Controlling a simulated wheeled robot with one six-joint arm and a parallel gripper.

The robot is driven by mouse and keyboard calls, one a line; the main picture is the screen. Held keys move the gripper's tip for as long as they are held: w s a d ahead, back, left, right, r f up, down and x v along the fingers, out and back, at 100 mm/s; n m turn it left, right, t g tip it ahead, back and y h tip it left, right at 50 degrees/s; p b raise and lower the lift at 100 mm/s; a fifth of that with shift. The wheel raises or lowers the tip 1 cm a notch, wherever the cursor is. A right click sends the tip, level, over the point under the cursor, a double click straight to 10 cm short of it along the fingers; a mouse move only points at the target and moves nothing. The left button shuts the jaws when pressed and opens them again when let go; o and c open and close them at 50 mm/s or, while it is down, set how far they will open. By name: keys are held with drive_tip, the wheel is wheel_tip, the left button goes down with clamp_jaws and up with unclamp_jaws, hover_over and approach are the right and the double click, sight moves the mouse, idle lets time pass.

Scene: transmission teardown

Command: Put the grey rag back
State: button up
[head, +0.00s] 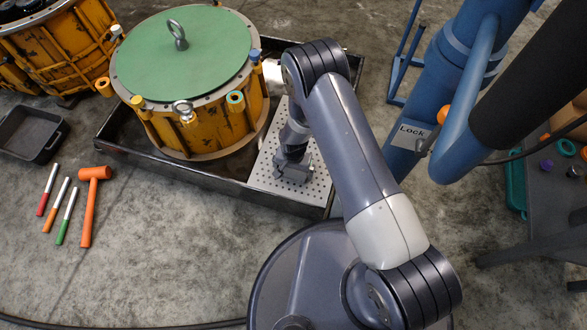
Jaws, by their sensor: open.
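My gripper (293,176) points down over the perforated light-grey plate (264,178) at the right end of the dark metal tray (190,185). It is open. Its fingertips are small in this view, and I cannot tell whether they touch the plate. I cannot make out a grey rag anywhere; the gripper and arm hide part of the plate and of the tray behind it.
A yellow drum-shaped housing with a green lid (190,55) stands in the tray. An orange mallet (88,205), several markers (56,212) and a black bin (32,135) lie on the floor at left. A blue frame (450,90) stands at right, beside a grey table (560,200).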

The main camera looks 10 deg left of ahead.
sight(294, 171)
wheel_tip(294, 171, up, 12)
drive_tip(key=p, duration=0.4)
drive_tip(key=shift+r, duration=0.1)
idle(1.1)
